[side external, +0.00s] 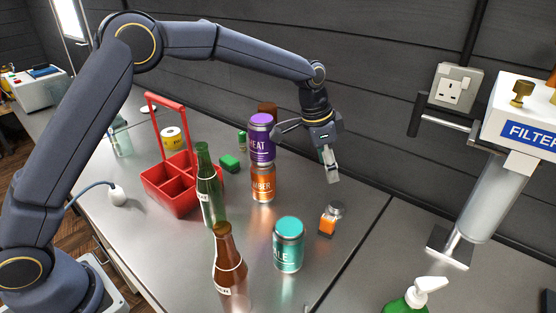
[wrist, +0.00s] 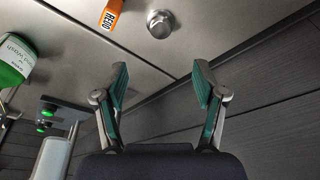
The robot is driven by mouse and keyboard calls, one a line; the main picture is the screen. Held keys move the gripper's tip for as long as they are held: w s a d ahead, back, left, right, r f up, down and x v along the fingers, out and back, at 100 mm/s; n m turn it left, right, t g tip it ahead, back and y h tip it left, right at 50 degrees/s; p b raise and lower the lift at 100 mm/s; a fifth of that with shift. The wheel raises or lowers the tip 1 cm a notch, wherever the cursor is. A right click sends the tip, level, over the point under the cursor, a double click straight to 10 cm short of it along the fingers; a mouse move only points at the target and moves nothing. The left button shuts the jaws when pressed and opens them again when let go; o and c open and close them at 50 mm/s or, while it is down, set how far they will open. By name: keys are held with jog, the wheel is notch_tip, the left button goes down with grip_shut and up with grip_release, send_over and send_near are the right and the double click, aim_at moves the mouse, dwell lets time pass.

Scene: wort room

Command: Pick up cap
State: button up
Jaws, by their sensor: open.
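The cap (wrist: 160,24) looks like a small round silver metal piece lying on the steel counter, near the top middle of the wrist view. In the side view the cap (side external: 337,207) is small and sits just behind an orange block (side external: 327,221). My gripper (side external: 333,177) is above the counter, higher than the cap and apart from it. In the wrist view my gripper (wrist: 160,75) has its two fingers spread with nothing between them. The cap shows ahead of the gap between the fingertips.
The orange block (wrist: 111,14) lies close beside the cap. A teal can (side external: 288,245), a brown bottle (side external: 228,262), a green bottle (side external: 209,190) and stacked purple (side external: 261,138) and orange (side external: 263,185) cans stand left. A soap bottle (side external: 408,303) and a filter unit (side external: 478,222) are right.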

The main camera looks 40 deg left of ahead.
aim_at(336, 204)
jog(key=x, duration=1.3)
jog(key=shift+a, duration=0.1)
jog(key=c, duration=1.2)
jog(key=shift+c, duration=0.2)
jog(key=shift+r, duration=0.15)
